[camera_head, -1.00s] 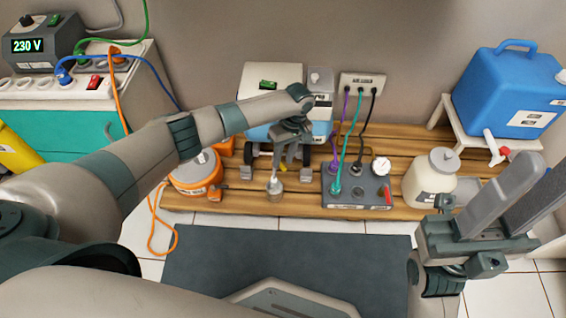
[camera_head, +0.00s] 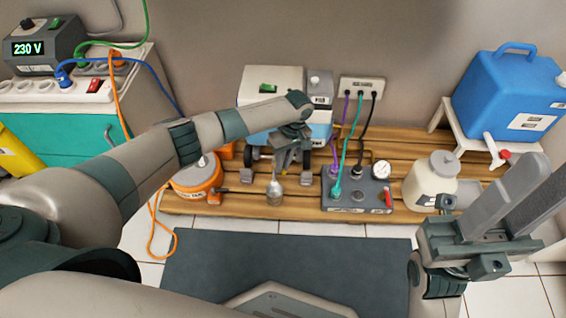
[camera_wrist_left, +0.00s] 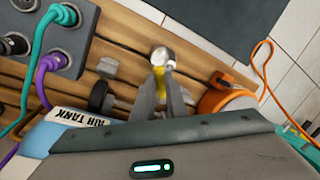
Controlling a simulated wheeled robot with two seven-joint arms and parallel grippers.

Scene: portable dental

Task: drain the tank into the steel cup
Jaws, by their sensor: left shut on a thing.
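The air tank unit (camera_head: 320,122), blue and white, stands at the back of the wooden bench; its "AIR TANK" label (camera_wrist_left: 80,117) shows in the left wrist view. The small steel cup (camera_head: 274,199) stands on the bench in front of it, and its shiny opening (camera_wrist_left: 160,56) shows in the wrist view. My left gripper (camera_head: 281,166) reaches down at the tank's front, just behind the cup. Its fingers are shut on a small yellow piece (camera_wrist_left: 159,77), mostly hidden between them. My right gripper (camera_head: 515,195) is open and empty at the right, apart from the cup.
A grey gauge panel (camera_head: 342,204) with plugged cables stands right of the cup. An orange round unit (camera_head: 190,178) stands left. A cream jar (camera_head: 425,185) and a blue water container (camera_head: 505,95) are at the right. The dark floor mat (camera_head: 210,265) is clear.

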